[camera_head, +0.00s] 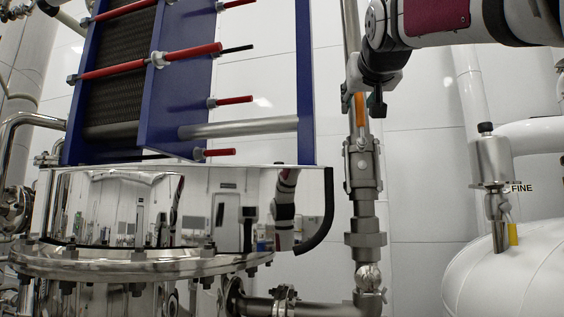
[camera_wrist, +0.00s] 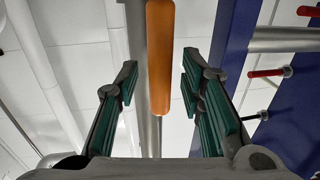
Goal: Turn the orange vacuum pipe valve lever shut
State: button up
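The orange lever (camera_head: 360,108) stands upright along the vertical pipe, just above the grey valve body (camera_head: 361,165) in the head view. In the wrist view the orange lever (camera_wrist: 160,60) hangs down from the top edge, in line with the gap between my fingers. My gripper (camera_wrist: 157,85) is open, with one green-padded finger on each side of the lever's line and clear space on both sides. In the head view my gripper (camera_head: 376,100) is beside the lever's upper part, and it partly hides the lever and pipe. I cannot tell the depth between pads and lever.
A blue-framed plate unit (camera_head: 180,130) with red rods (camera_head: 232,101) stands to the left. Below it is a shiny flanged tank (camera_head: 120,262). A white tank (camera_head: 510,270) with a fitting (camera_head: 492,165) stands at right. White wall lies behind, with open space right of the pipe.

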jog(key=shift+c, duration=0.2)
grip_shut()
